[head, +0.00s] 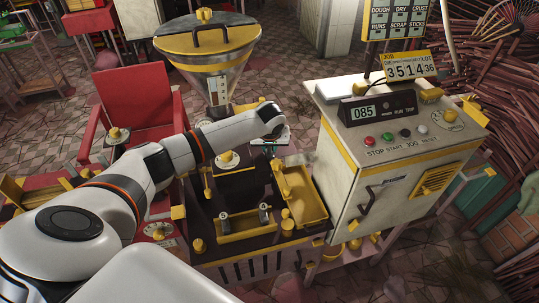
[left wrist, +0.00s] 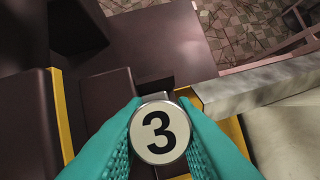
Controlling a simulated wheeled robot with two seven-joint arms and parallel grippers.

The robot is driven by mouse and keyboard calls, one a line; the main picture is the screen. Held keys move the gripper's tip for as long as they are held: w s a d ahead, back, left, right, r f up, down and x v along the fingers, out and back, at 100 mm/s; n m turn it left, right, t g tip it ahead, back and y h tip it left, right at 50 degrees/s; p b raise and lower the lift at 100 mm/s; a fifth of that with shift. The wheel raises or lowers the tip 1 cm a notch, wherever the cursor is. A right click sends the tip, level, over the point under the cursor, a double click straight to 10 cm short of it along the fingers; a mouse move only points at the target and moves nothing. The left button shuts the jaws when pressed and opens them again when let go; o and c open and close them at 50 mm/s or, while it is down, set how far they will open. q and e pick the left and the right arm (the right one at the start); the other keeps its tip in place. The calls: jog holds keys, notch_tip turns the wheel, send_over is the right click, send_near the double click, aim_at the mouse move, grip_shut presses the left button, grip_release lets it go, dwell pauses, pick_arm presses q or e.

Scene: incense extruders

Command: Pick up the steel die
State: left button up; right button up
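A round steel piece with a cream face marked with a black 3 (left wrist: 160,132), which I take to be the steel die, sits between the teal fingers of my left gripper (left wrist: 158,108) in the left wrist view. Both fingers press close against its sides, and its underside is hidden. I cannot make out the held piece there. My right gripper is not in view.
Another yellow tray (head: 314,208) lies beside the control cabinet (head: 345,178), whose side closes off the right. A funnel hopper (head: 212,66) stands behind. A red chair (head: 134,88) is at left.

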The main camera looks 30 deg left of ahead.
pick_arm(q)
grip_shut()
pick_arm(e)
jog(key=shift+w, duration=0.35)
